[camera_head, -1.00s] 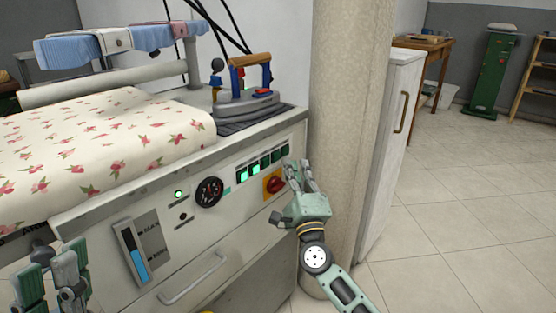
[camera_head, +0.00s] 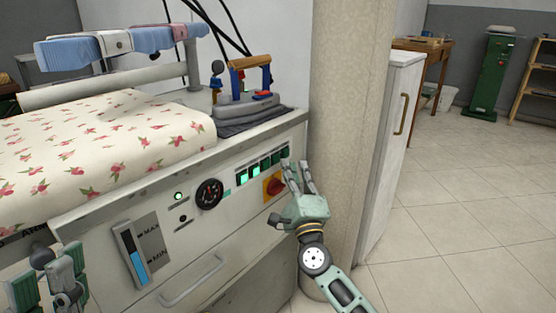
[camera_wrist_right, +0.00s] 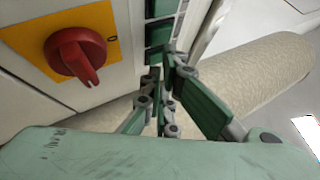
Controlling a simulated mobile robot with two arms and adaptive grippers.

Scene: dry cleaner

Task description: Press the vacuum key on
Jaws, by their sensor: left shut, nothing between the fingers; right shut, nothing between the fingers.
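A row of green keys (camera_head: 254,171) is on the front panel of the ironing table (camera_head: 75,235). Two keys at its left end glow brightly. I cannot read which one is the vacuum key. My right gripper (camera_head: 295,164) is shut and empty, with its fingertips at the right end of the row. In the right wrist view its fingers (camera_wrist_right: 162,75) are beside dark green keys (camera_wrist_right: 160,32); I cannot tell whether they touch. My left gripper (camera_head: 45,263) is shut and empty at the lower left, away from the keys.
A red rotary switch on a yellow plate (camera_head: 266,197) is just below the keys, close to my right gripper; its red knob (camera_wrist_right: 75,55) shows large in the wrist view. A pillar (camera_head: 345,110) stands close right.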

